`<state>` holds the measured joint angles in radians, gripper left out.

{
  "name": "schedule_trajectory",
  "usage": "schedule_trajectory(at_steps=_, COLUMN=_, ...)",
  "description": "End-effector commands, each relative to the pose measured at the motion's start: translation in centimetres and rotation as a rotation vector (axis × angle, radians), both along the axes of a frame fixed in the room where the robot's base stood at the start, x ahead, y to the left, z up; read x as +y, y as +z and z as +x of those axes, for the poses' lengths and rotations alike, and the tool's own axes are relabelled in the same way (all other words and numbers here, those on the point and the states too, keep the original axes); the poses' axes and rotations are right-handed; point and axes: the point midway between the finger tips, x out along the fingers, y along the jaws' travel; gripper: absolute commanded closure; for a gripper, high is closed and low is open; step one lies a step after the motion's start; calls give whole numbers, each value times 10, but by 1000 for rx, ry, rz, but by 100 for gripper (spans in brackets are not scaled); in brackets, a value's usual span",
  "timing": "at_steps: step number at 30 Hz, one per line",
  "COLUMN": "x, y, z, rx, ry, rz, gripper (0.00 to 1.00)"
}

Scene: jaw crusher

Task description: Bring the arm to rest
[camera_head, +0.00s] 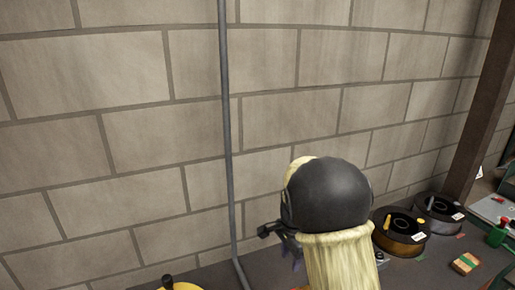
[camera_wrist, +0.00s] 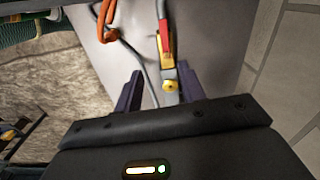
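My arm (camera_head: 340,255) rises at the lower middle of the head view, with a dark round joint and pale yellow covering. It hides most of my gripper there. In the wrist view, my gripper (camera_wrist: 160,74) has its two dark fingers spread apart, with nothing clamped between them. Beyond the fingers is a grey panel (camera_wrist: 215,40) with a red and yellow tool-like piece (camera_wrist: 166,45) and an orange cable (camera_wrist: 106,20). The yellow end of that piece appears between the fingers; its distance from them is hard to tell.
A block wall (camera_head: 120,130) stands behind my arm, with a thin grey pipe (camera_head: 227,130) running up it. Dark round spools (camera_head: 400,243) and a small wooden block (camera_head: 465,264) sit on the dark surface at right. A brown post (camera_head: 485,110) stands at far right.

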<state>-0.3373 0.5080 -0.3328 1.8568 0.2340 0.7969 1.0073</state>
Motion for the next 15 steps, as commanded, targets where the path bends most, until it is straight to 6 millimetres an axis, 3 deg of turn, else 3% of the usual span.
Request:
schedule_trajectory(at_steps=7, x=-27, y=15, z=-69, rx=-79, ry=406, rz=-4, gripper=60)
schedule_trajectory(at_steps=15, x=-42, y=21, z=-153, rx=-174, ry=933, rz=-97, gripper=60)
